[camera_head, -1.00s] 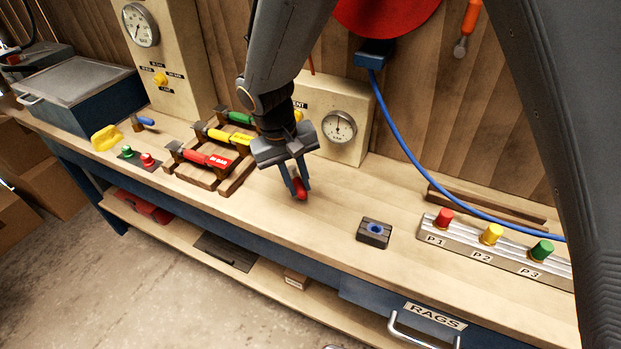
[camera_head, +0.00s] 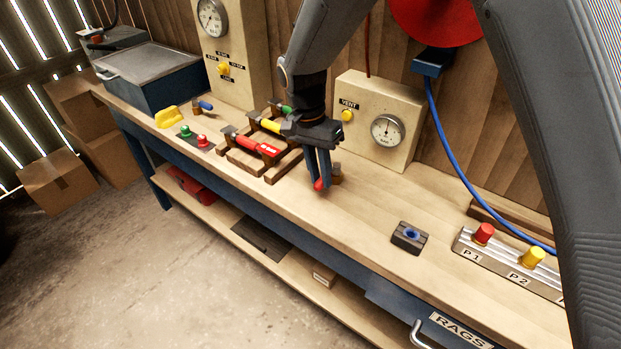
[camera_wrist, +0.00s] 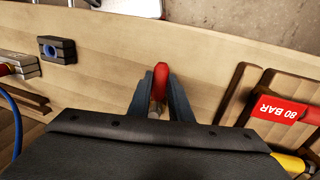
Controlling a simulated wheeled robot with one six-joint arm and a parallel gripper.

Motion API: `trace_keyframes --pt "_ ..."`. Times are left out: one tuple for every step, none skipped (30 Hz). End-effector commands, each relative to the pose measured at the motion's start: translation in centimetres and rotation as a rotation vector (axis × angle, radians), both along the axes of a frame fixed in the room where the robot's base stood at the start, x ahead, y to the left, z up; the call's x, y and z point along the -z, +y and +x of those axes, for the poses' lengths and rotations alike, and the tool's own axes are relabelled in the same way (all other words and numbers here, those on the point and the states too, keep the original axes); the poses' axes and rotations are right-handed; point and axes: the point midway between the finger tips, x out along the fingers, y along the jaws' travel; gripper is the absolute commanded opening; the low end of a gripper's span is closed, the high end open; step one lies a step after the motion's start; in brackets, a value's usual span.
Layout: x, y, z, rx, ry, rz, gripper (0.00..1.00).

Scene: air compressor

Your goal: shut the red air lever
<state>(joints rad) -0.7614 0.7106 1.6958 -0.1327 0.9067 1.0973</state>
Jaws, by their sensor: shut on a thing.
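The red air lever (camera_head: 319,185) is on the bench top, right of the rack of coloured handles. Its red end shows below my gripper (camera_head: 320,178), and a small brass-brown body (camera_head: 337,172) stands just right of the fingers. In the wrist view the red lever (camera_wrist: 161,74) lies between the two blue-grey fingers of my gripper (camera_wrist: 160,100), its red end pointing away from the palm. The fingers are shut on it. The gripper hides part of the lever, and I cannot tell its exact angle to the body.
A wooden rack with a red 80 BAR handle (camera_head: 257,145) stands close on the left. The VENT gauge panel (camera_head: 378,117) is behind. A dark block with a blue ring (camera_head: 410,237) and the P1 and P2 knobs (camera_head: 483,234) are to the right. Bare bench lies between.

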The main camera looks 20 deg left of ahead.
Motion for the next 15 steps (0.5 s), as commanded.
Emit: trace_keyframes --pt "-0.08 -0.13 0.38 0.017 -0.002 0.003 0.00" --pt "-0.08 -0.26 0.50 0.026 -0.002 0.003 0.00" --pt "-0.07 -0.39 0.65 0.035 -0.002 0.003 0.00" --pt "-0.06 -0.47 0.74 0.042 -0.002 0.003 0.00" --pt "-0.07 -0.53 0.80 0.046 -0.002 0.003 0.00" --pt "-0.07 -0.58 0.87 0.051 -0.002 0.003 0.00" --pt "-0.08 -0.62 0.90 0.054 -0.002 0.003 0.00" --pt "-0.08 -0.64 0.92 0.056 -0.002 0.003 0.00" --pt "-0.08 -0.65 0.94 0.057 -0.002 0.003 0.00" --pt "-0.08 -0.64 0.95 0.058 -0.002 0.003 0.00" --pt "-0.08 -0.64 0.95 0.058 -0.002 0.003 0.00" --pt "-0.09 -0.63 0.96 0.058 -0.002 0.003 0.00" --pt "-0.09 -0.63 0.96 0.058 -0.002 0.004 0.00" --pt "-0.08 -0.62 0.96 0.058 -0.002 0.004 0.00" --pt "-0.09 -0.61 0.95 0.058 -0.003 0.003 0.00"
